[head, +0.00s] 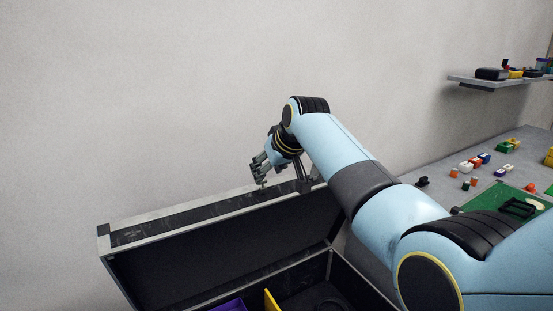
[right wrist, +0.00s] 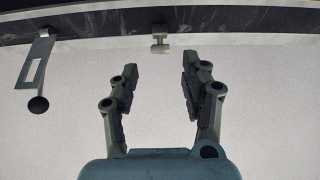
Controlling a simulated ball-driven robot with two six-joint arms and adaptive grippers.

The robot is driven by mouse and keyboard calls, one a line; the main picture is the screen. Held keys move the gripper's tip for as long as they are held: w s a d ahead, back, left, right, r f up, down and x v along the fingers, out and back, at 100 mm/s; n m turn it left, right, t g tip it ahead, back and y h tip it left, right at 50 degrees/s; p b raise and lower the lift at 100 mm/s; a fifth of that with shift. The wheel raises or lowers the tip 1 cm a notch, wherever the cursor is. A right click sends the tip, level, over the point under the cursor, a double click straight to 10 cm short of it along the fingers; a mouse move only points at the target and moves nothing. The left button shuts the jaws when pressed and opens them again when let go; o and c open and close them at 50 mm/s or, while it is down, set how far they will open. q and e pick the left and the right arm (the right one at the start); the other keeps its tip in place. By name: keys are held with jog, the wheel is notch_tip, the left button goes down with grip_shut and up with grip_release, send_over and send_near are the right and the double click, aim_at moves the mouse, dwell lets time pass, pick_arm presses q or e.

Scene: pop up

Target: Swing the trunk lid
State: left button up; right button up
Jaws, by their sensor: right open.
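The trunk lid (head: 200,218) is black with pale metal edging and stands raised in the head view. The open trunk body (head: 331,270) is below it, cut off by the bottom edge of the picture. My right gripper (head: 262,176) is at the lid's outer edge. In the right wrist view my right gripper (right wrist: 161,72) is open, with nothing between its fingers. A small pale knob (right wrist: 160,42) on the lid's edge (right wrist: 235,20) lies just beyond the fingertips, roughly centred between them. A metal latch with a dark ball end (right wrist: 38,104) hangs to the left. My left gripper is not in view.
A grey table (head: 435,205) at right holds several small coloured blocks and a green board (head: 488,196). A wall shelf (head: 500,83) is at the upper right. A plain wall stands behind the lid.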

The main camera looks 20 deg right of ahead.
jog(key=v, duration=0.5)
jog(key=shift+s+r, duration=0.25)
jog(key=shift+r, duration=0.05)
